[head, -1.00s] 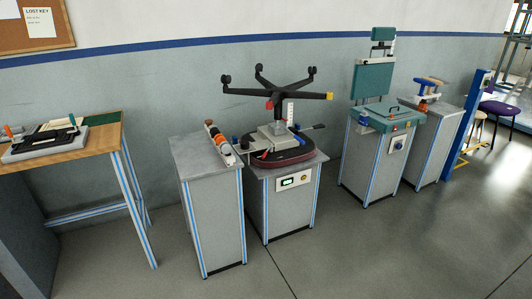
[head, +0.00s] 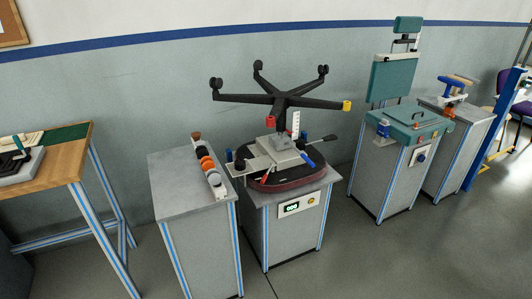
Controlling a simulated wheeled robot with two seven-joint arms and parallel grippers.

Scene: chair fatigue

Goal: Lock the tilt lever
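An upside-down chair base (head: 280,102) with black legs and casters stands on a grey mechanism plate (head: 284,155) over a dark, red-edged round seat (head: 285,180). A lever with a black knob (head: 329,138) sticks out to the right of the mechanism. A blue-handled lever (head: 308,160) lies just below it, and a red handle (head: 266,175) is at the front left. I cannot tell from here which of these is the tilt lever, or whether it is locked. Neither of my grippers is in view.
The chair sits on a grey cabinet (head: 258,232) with a lit display. A cabinet (head: 188,185) with a row of coloured rollers (head: 207,163) adjoins it on the left. A wooden table (head: 62,163) is at far left, a teal test station (head: 405,125) at right. Floor in front is clear.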

